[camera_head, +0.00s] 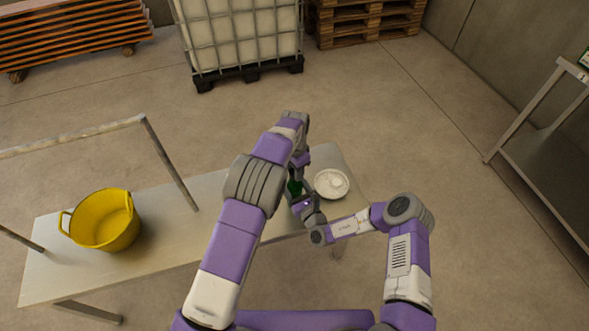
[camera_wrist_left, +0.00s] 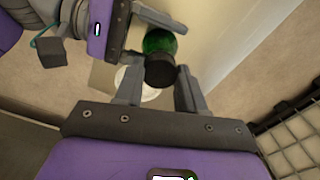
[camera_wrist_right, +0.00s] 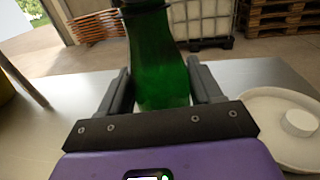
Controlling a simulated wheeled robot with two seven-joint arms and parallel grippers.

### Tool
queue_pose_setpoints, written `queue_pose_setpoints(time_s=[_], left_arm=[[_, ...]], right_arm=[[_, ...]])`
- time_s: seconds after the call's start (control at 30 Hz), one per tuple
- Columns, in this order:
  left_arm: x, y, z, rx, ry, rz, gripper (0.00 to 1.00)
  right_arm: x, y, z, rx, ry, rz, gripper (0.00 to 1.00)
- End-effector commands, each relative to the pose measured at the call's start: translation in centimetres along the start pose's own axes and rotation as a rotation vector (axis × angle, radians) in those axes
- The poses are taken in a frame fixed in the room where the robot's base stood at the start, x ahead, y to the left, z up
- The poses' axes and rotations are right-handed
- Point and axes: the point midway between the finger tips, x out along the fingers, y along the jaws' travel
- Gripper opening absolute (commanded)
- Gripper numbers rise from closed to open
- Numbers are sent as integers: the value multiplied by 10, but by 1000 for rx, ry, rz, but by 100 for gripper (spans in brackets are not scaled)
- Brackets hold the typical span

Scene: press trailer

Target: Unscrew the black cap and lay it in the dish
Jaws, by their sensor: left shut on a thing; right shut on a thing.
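A green bottle (camera_wrist_right: 160,65) stands upright between the fingers of my right gripper (camera_wrist_right: 158,92), which is shut on its body. A bit of the bottle also shows in the head view (camera_head: 294,187), mostly hidden by my arms. In the left wrist view the black cap (camera_wrist_left: 160,72) lies between the fingers of my left gripper (camera_wrist_left: 158,85), which is shut on it from above. The cap is in line with the green bottle (camera_wrist_left: 160,41); I cannot tell whether it still touches the neck. A white dish (camera_head: 331,194) stands right of the bottle.
A small white round thing (camera_wrist_right: 299,122) is in the dish. A yellow bucket (camera_head: 104,220) stands at the left of the light table (camera_head: 180,235). A steel side table (camera_head: 545,150) is at the far right.

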Motion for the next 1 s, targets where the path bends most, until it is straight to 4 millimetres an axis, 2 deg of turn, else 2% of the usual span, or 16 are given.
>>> queue_pose_setpoints(time_s=[1.0], left_arm=[[-1, 0, -1, -2054, -1, -1, 3]], right_arm=[[0, 0, 0, 0, 0, 0, 0]])
